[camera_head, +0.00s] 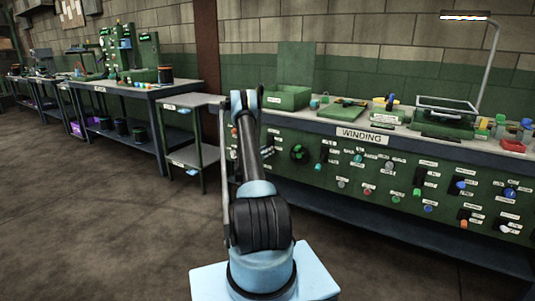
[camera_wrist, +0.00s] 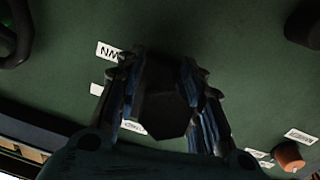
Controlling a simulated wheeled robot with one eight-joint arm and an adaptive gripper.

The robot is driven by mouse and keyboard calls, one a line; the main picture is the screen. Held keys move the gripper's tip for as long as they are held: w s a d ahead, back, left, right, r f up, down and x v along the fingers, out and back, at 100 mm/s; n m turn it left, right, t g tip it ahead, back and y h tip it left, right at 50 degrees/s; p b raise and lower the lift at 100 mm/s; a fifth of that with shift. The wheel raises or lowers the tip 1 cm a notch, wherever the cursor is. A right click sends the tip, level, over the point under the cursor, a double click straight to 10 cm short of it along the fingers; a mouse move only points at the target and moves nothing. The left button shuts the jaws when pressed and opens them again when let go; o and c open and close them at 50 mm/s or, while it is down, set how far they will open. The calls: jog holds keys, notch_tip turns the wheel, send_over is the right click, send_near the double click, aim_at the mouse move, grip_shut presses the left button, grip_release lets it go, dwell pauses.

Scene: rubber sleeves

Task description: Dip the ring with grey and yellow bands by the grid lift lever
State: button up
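My gripper (camera_wrist: 162,75) faces a green panel in the wrist view. Its two fingers stand apart, one on each side of a dark, blocky, knob-like part (camera_wrist: 162,112). I cannot tell whether the fingers touch it. In the head view my arm hides the gripper at the left end of the WINDING bench. A wire frame (camera_head: 452,103) stands over a green tray on that bench. I cannot read which control is the grid lift lever. Small coloured pieces lie on the bench, too small to pick out the ring with grey and yellow bands.
The bench front (camera_head: 345,172) carries several knobs, switches and labels. An orange-brown knob (camera_wrist: 289,156) and a dark round part (camera_wrist: 18,35) flank my gripper. A green bin (camera_head: 287,98) stands on the bench. A grey side table (camera_head: 190,101) is to the left. Floor at left is clear.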

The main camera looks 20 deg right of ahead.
jog(key=shift+w+d, duration=0.25)
jog(key=shift+d, duration=0.1)
grip_shut()
jog(key=shift+a, duration=0.1)
